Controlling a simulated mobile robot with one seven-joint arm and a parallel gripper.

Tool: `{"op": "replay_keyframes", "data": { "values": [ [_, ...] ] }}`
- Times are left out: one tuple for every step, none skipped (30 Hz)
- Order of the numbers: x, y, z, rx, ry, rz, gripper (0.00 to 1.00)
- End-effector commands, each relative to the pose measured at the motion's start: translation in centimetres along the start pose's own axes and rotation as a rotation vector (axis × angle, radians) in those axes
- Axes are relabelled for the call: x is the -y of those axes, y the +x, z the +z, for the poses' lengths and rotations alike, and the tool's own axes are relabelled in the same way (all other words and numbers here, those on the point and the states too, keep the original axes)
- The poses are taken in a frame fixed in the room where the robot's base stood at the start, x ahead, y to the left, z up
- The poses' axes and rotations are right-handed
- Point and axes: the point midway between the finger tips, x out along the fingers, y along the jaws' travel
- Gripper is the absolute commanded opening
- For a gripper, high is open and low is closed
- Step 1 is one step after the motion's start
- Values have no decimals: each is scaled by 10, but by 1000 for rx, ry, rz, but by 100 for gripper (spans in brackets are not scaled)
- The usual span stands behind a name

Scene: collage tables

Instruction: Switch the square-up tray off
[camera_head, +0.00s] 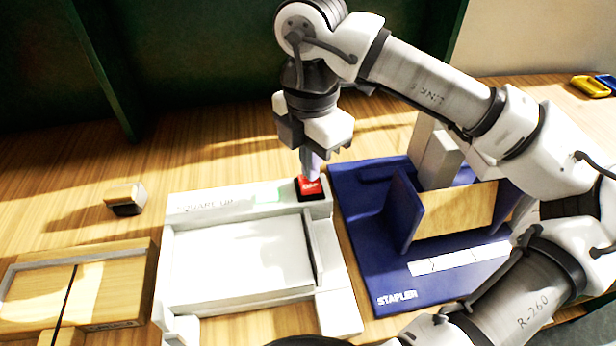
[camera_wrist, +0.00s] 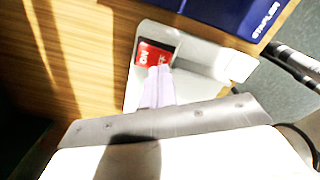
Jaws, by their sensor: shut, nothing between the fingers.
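The white square-up tray (camera_head: 176,262) stands on the wooden table, with "SQUARE UP" lettering and a pale green glow along its back ledge. A red switch (camera_head: 312,189) in a black housing sits at the tray's back right corner. It also shows in the wrist view (camera_wrist: 154,56). My gripper (camera_head: 309,174) is shut and empty, pointing down at the red switch. In the wrist view its fingertips (camera_wrist: 159,72) overlap the near edge of the switch. I cannot tell whether they touch it. The tips cover part of the switch's lettering.
A blue stapler station (camera_head: 358,262) with upright plates stands close on the right of the tray. A wooden board (camera_head: 134,262) lies to the left, with a small wood-and-black block (camera_head: 125,199) behind it. Yellow and blue items (camera_head: 592,86) lie at the far right.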

Motion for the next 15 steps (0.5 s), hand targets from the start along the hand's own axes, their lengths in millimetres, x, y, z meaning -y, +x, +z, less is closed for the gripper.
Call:
{"op": "replay_keyframes", "data": {
  "values": [
    [0, 1, 0, 0, 0, 0, 0],
    [0, 1, 0, 0, 0, 0, 0],
    [0, 2, 0, 0, 0, 0, 0],
    [0, 2, 0, 0, 0, 0, 0],
    [0, 3, 0, 0, 0, 0, 0],
    [0, 3, 0, 0, 0, 0, 0],
    [0, 4, 0, 0, 0, 0, 0],
    [0, 4, 0, 0, 0, 0, 0],
    [0, 5, 0, 0, 0, 0, 0],
    [0, 5, 0, 0, 0, 0, 0],
    [0, 6, 0, 0, 0, 0, 0],
    [0, 6, 0, 0, 0, 0, 0],
    [0, 7, 0, 0, 0, 0, 0],
    [0, 7, 0, 0, 0, 0, 0],
    [0, 8, 0, 0, 0, 0, 0]
  ]
}}
